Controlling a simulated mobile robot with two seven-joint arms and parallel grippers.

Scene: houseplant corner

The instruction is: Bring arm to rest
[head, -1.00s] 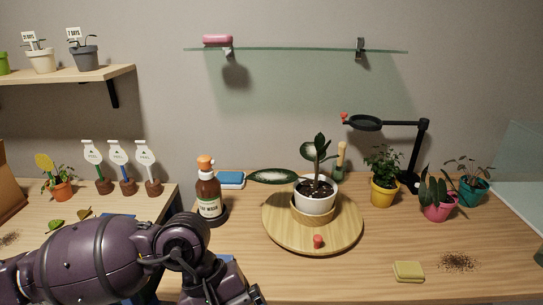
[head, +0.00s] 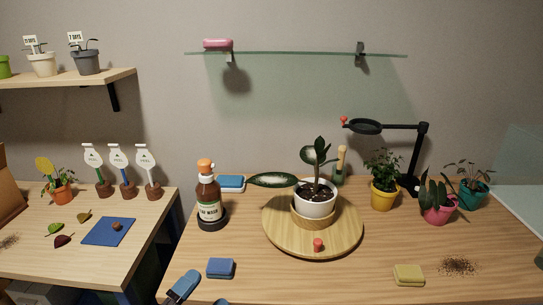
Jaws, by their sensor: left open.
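My left gripper (head: 202,294) shows only at the bottom edge of the head view, left of centre. Its two blue-tipped fingers stand apart with nothing visible between them, so it is open. The rest of my left arm is out of the frame. The gripper is in front of a small blue sponge (head: 220,268) near the table's front edge; I cannot tell its height. My right gripper does not show.
A potted plant (head: 315,205) stands on a round wooden turntable (head: 278,235). A brown spray bottle (head: 209,203) stands to its left. A yellow sponge (head: 408,274) and spilled soil (head: 458,265) are at right. A side table (head: 40,262) holds a blue cloth (head: 100,237).

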